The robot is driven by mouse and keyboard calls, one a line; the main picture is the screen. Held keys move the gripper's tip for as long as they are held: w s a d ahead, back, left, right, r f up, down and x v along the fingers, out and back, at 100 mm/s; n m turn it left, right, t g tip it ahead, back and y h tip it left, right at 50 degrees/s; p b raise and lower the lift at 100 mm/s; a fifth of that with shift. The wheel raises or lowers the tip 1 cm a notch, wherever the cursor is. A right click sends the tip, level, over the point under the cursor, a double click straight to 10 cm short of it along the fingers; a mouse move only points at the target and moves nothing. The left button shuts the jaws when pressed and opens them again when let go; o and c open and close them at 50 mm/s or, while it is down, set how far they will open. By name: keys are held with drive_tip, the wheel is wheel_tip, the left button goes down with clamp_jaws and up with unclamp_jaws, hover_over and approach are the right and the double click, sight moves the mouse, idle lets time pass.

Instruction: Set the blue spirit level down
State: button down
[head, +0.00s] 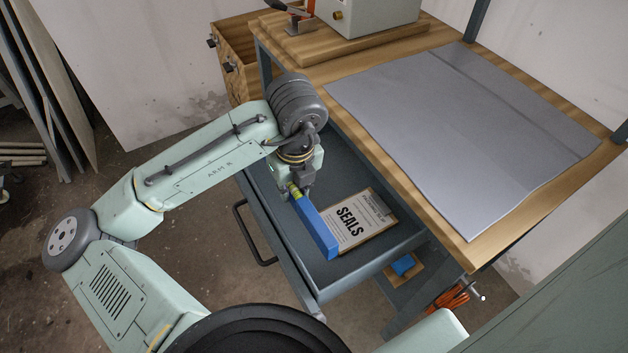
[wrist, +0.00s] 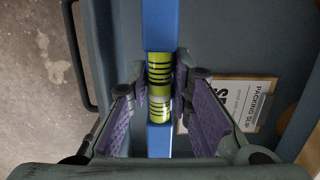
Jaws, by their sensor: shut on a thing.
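The blue spirit level (head: 318,230) is a long blue bar with a yellow-green vial section. It also shows in the wrist view (wrist: 158,25), running top to bottom between the fingers. My gripper (head: 298,187) is shut on the level around its vial section; its purple finger pads show in the wrist view (wrist: 158,95). The level is over the open drawer (head: 340,265), beside a paper marked SEALS. I cannot tell whether it touches the drawer floor. Its far end is hidden behind the wrist.
The SEALS packing slip (head: 350,222) lies in the drawer, right of the level. The drawer handle (head: 253,235) is at the left. A wooden bench with a grey sheet (head: 470,130) stands above right. A small blue item (head: 403,265) is on a lower shelf.

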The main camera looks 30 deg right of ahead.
sight(296, 189)
drive_tip(key=shift+f, duration=3.2)
drive_tip(key=shift+f, duration=0.1)
drive_tip(key=c, duration=1.4)
unclamp_jaws()
drive_tip(key=shift+c, duration=0.2)
drive_tip(key=r, duration=0.4)
drive_tip(key=s+r, duration=0.1)
drive_tip(key=r, duration=0.3)
drive_tip(key=s+r, duration=0.1)
drive_tip(key=r, duration=0.3)
drive_tip(key=shift+r, duration=0.1)
drive_tip(key=shift+w+d, duration=0.1)
